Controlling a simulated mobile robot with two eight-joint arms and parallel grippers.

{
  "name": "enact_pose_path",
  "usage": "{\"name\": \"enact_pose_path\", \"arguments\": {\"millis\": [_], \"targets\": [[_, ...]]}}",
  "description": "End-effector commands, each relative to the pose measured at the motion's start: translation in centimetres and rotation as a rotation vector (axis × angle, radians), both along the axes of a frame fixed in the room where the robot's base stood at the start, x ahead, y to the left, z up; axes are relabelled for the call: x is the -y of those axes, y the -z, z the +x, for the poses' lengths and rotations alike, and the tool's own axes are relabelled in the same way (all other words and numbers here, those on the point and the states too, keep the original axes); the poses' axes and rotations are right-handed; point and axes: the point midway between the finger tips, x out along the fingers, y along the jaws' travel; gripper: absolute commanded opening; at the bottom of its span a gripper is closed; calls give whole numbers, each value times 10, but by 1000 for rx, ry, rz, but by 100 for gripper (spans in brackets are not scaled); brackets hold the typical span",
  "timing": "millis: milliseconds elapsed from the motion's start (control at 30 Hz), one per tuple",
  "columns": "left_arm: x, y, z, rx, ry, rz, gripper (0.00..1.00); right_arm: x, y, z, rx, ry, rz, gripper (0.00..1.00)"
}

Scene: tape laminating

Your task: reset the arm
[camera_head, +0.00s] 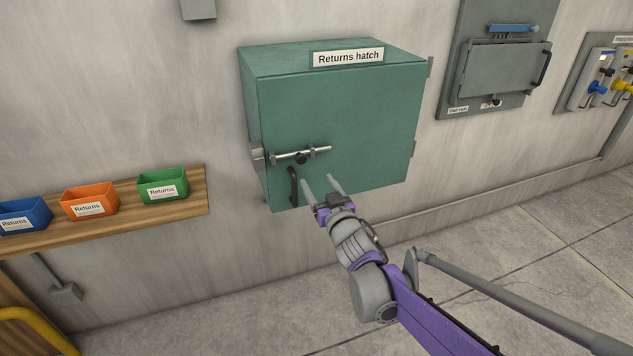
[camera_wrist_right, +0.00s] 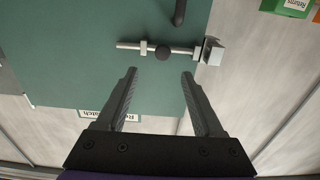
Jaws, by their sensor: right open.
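My right gripper (camera_head: 321,188) is open and empty in front of the lower part of the green returns hatch (camera_head: 350,110), which is closed on the wall. In the right wrist view the two fingers (camera_wrist_right: 160,90) are spread apart with nothing between them, facing the hatch door. The sliding bolt (camera_head: 301,156) with its dark knob lies across the door's left side, and it also shows beyond the fingertips in the wrist view (camera_wrist_right: 165,50). The black door handle (camera_head: 293,187) hangs below the bolt, just left of the gripper. My left gripper is not in view.
A wooden shelf (camera_head: 110,221) on the left holds blue (camera_head: 24,216), orange (camera_head: 89,202) and green (camera_head: 163,185) returns bins. A grey wall hatch (camera_head: 500,70) and a valve panel (camera_head: 600,80) are at the right. A yellow rail (camera_head: 35,322) stands lower left. The floor below is clear.

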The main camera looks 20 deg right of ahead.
Motion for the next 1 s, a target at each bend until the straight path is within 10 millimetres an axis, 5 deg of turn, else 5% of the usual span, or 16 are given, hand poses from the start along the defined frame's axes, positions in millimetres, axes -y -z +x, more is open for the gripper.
{"name": "enact_pose_path", "arguments": {"millis": [333, 467, 567, 733, 1000], "targets": [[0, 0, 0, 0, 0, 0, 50, 0, 0, -1, -4, 3, 0, 69], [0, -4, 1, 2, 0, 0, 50, 5, 2, -19, -65, 49, -1, 69], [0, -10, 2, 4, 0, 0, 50, 13, 11, -53, -183, 117, -3, 69], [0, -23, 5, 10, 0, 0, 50, 15, 54, -146, -495, 194, -8, 69], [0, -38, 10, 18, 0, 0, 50, -17, 129, -295, -954, 103, -15, 69]]}}
